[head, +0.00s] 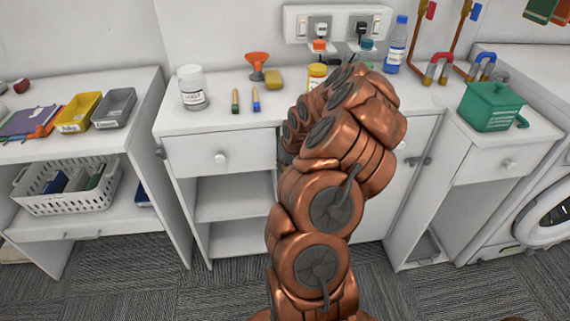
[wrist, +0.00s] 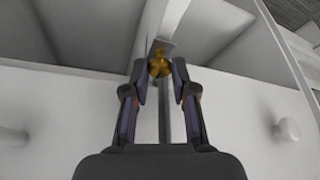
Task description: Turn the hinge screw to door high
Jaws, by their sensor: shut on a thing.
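The brass hinge screw (wrist: 159,66) shows in the wrist view between the two fingertips, in front of a small grey metal plate (wrist: 163,46). My gripper (wrist: 160,72) is shut on the screw, a finger on each side. In the head view part of this white door front (head: 407,185) shows right of my arm. Its setting marks are not visible.
A drawer front (head: 220,152) and open shelves (head: 235,200) are left of my arm. Above, the counter holds a jar (head: 192,90), an orange funnel (head: 257,64), a yellow-labelled pot (head: 316,77) and a blue-capped bottle (head: 396,45). A green box (head: 490,107) stands at right.

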